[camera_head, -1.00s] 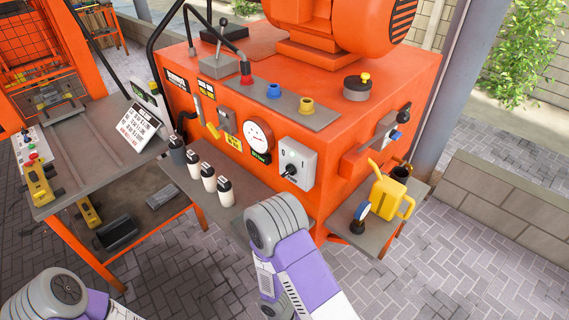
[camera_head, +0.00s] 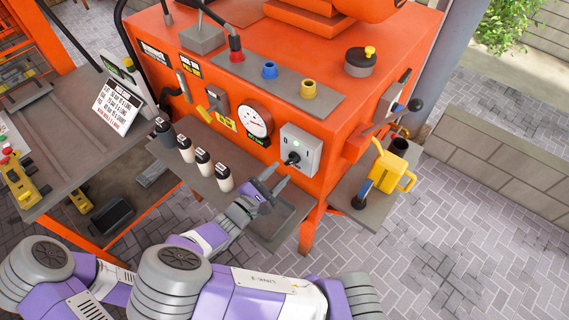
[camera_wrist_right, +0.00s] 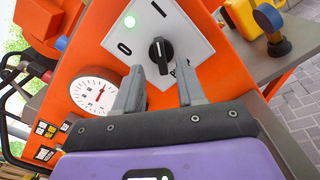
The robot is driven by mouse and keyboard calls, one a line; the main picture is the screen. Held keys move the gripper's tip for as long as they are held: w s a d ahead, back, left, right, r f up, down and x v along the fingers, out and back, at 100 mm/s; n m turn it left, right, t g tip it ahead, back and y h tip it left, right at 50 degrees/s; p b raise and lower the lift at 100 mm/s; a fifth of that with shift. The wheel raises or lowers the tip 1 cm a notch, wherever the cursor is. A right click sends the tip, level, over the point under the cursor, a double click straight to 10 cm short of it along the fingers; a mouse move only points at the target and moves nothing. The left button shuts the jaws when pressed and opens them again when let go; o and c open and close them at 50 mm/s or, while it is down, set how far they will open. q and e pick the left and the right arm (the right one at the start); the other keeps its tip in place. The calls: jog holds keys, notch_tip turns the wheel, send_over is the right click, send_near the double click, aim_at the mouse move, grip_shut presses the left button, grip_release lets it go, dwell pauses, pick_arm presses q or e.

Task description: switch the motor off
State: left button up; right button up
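The motor switch is a light grey plate (camera_head: 301,146) on the front of the orange machine, with a black rotary knob (camera_head: 293,158) and a lit green lamp. In the right wrist view the knob (camera_wrist_right: 161,52) lines up with the "I" mark above it; an "O" mark is to its left. My right gripper (camera_head: 278,177) is open and empty, just in front of and below the switch. In the right wrist view its fingertips (camera_wrist_right: 161,70) straddle the line to the knob, apparently short of it. My left gripper is not in view; only purple-grey arm links show.
A round gauge (camera_head: 254,120) is left of the switch. White bottles (camera_head: 203,163) stand on the grey shelf below. A yellow can (camera_head: 392,170) stands on a side shelf at the right. A lever with a black ball (camera_head: 414,104) sticks out of the machine's right side.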

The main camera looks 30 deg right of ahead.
aim_at(289, 164)
jog(key=shift+x, duration=2.1)
grip_shut()
